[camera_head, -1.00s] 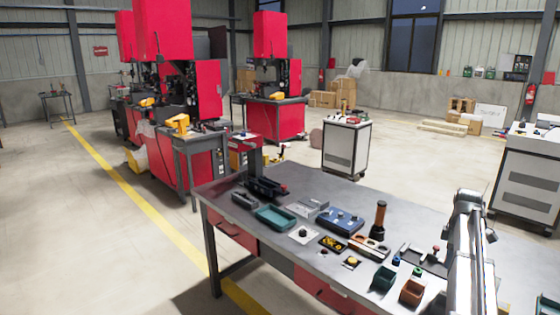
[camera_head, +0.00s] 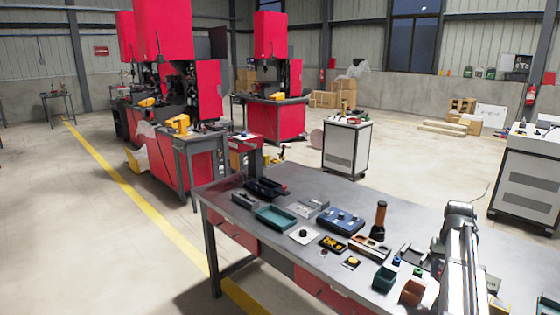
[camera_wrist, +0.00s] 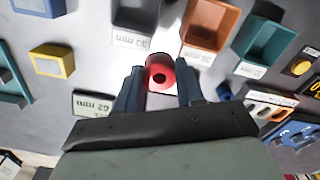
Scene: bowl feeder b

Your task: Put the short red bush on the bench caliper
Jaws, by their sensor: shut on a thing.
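The red bush (camera_wrist: 160,77) shows in the wrist view with a dark hole facing the camera. My gripper (camera_wrist: 160,84) is shut on it, one dark finger on each side. Whether the bush touches the surface beneath it I cannot tell. In the head view my arm hides the gripper and bush. A low dark grey fixture (camera_head: 408,252), part hidden behind my arm, may be the bench caliper; I cannot make it out surely in the wrist view.
A small blue bush (camera_wrist: 223,92) and a wooden holder (camera_wrist: 270,105) are to the right.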

